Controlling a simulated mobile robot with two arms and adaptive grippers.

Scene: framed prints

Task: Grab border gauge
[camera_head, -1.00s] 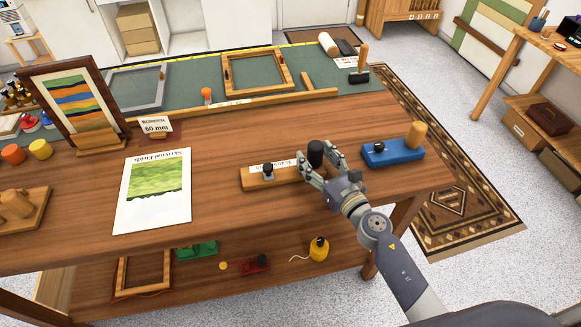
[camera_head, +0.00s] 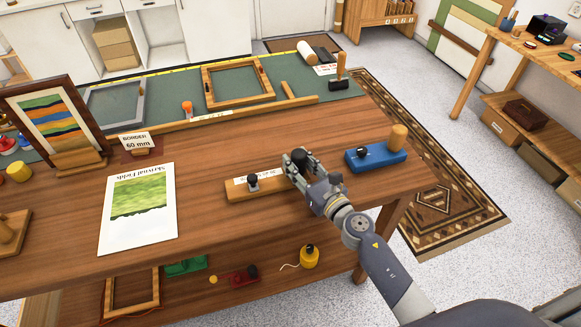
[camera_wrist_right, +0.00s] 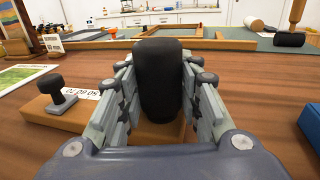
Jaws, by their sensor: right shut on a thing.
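The border gauge (camera_head: 240,190) is a flat wooden bar on the bench with a white scale strip, a small black knob at its left and a thick black grip at its right end. My right gripper (camera_head: 297,160) is around the black grip and shut on it, hiding most of it in the head view. In the right wrist view the black grip (camera_wrist_right: 160,80) stands upright between the fingers of my right gripper (camera_wrist_right: 160,100). The gauge's small knob (camera_wrist_right: 62,90) shows to the left there. My left gripper is not in view.
A blue block tool with a wooden knob (camera_head: 376,159) stands close to the right of my gripper. A print (camera_head: 139,207) lies to the left, below a "BORDER 60 mm" card (camera_head: 136,141). A framed picture (camera_head: 60,125) stands at the far left. The front bench edge is near.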

